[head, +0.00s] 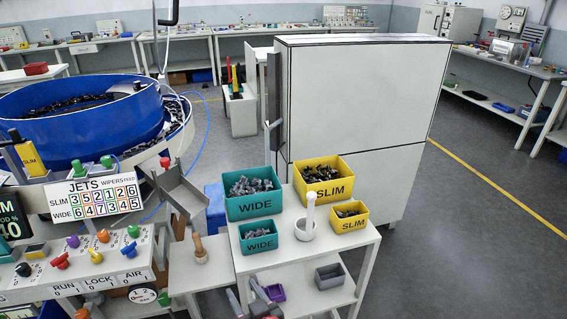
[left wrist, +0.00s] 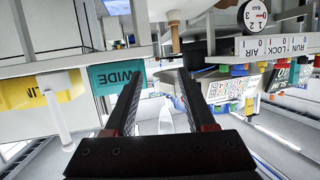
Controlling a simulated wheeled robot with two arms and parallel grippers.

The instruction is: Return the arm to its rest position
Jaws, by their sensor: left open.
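My left gripper (head: 242,285) is at the bottom edge of the head view, in front of the small white table. Only its fingers and a little of the dark body show there. In the left wrist view, which is upside down, the gripper (left wrist: 165,82) shows two dark fingers set apart with nothing between them. It is open and empty. The fingers point toward the table side near the teal WIDE bin (left wrist: 115,77). The rest of my left arm is hidden. My right gripper is not in view.
The white table (head: 281,257) carries teal WIDE bins (head: 252,206), yellow SLIM bins (head: 324,193) and a white mortar with pestle (head: 306,230). A control panel (head: 90,265) and blue bowl feeder (head: 80,120) stand left. A tall white cabinet (head: 360,110) stands behind. Floor at right is clear.

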